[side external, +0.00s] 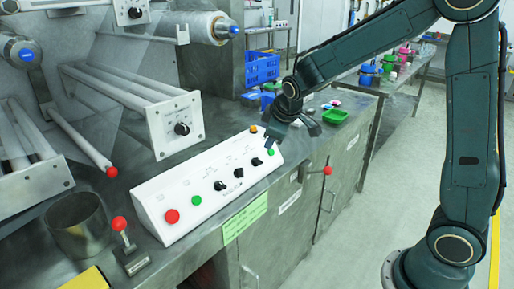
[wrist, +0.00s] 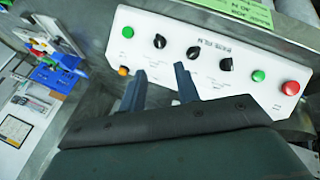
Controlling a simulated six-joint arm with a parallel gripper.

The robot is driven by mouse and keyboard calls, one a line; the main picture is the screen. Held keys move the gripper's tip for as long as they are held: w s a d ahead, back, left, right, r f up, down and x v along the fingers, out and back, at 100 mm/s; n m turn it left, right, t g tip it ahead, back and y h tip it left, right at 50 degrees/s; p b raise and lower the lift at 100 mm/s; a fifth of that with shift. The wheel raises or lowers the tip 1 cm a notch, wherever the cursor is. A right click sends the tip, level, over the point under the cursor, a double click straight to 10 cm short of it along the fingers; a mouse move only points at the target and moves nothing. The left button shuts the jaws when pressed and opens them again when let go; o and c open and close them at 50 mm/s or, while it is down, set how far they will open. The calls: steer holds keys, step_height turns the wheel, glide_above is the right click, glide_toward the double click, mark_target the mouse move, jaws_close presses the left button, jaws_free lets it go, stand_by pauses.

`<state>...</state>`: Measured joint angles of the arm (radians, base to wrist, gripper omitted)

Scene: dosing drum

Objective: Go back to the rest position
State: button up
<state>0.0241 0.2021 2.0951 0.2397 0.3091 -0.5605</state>
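My gripper (side external: 270,143) is at the end of my dark green arm, over the right end of the white sloped control panel (side external: 184,192) in the side external view. In the wrist view my gripper (wrist: 160,68) shows two blue-grey fingers apart with nothing between them. The panel (wrist: 190,30) lies beyond the fingertips, with black knobs, green buttons, a red button and an orange one. I cannot tell whether a fingertip touches the panel.
A metal cup (side external: 78,222) and a red-knobbed lever (side external: 120,224) stand left of the panel. Another red-knobbed handle (side external: 327,170) juts from the cabinet front. Rollers (side external: 128,92) rise behind. The floor at right is open.

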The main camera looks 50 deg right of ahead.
steer(key=s+a+r+m+y, duration=0.1)
steer(key=s+a+r, duration=0.1)
steer(key=s, duration=0.7)
steer(key=s+a+r+m+y, duration=0.1)
steer(key=s+a+r+m, duration=0.1)
steer(key=s, duration=0.7)
steer(key=s+a+r+m, duration=0.1)
steer(key=s+a+r, duration=0.2)
steer(key=s, duration=0.6)
steer(key=shift+s+r+m+y, duration=0.15)
steer(key=shift+r+m+y, duration=0.2)
steer(key=shift+r, duration=0.35)
